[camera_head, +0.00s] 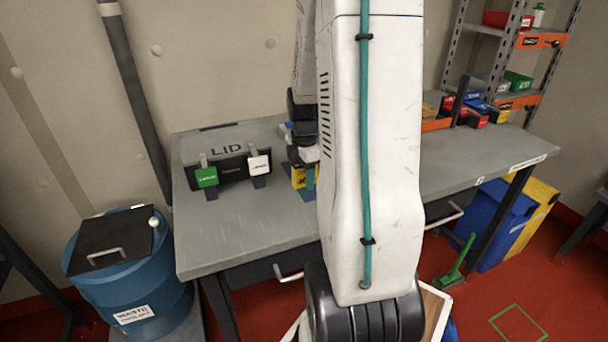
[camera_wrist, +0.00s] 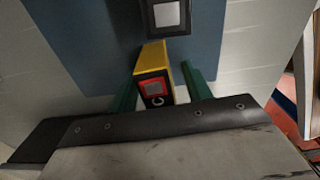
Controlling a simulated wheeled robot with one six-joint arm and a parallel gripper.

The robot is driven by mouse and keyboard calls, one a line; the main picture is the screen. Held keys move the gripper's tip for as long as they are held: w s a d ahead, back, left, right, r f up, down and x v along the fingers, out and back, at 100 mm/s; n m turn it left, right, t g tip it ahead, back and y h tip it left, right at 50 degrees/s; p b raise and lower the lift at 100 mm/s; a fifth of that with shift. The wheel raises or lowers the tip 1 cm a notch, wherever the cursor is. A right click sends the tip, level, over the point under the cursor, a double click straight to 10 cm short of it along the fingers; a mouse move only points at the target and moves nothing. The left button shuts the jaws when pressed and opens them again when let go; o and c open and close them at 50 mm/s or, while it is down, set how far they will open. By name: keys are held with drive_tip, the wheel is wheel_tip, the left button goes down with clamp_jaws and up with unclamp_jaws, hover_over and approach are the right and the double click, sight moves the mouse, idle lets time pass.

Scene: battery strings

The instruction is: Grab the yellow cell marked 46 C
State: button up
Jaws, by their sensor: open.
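The yellow cell (camera_head: 298,177) stands on the workbench, partly hidden behind my arm. In the wrist view the yellow cell (camera_wrist: 152,58) has a black end with a red-framed square and a pale C-like mark; I cannot read its full label. My gripper (camera_wrist: 159,78) has its two green fingers apart, one on each side of the cell, and is not closed on it. In the head view my gripper is mostly hidden by my arm.
A black block with a pale square (camera_wrist: 166,14) lies just beyond the cell, on a blue area (camera_wrist: 210,45). On the bench (camera_head: 235,221), a LID case (camera_head: 231,168) with green and white tags stands left. A blue waste drum (camera_head: 160,292) stands on the floor.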

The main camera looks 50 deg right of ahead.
clamp_jaws()
drive_tip(key=shift+r, duration=0.1)
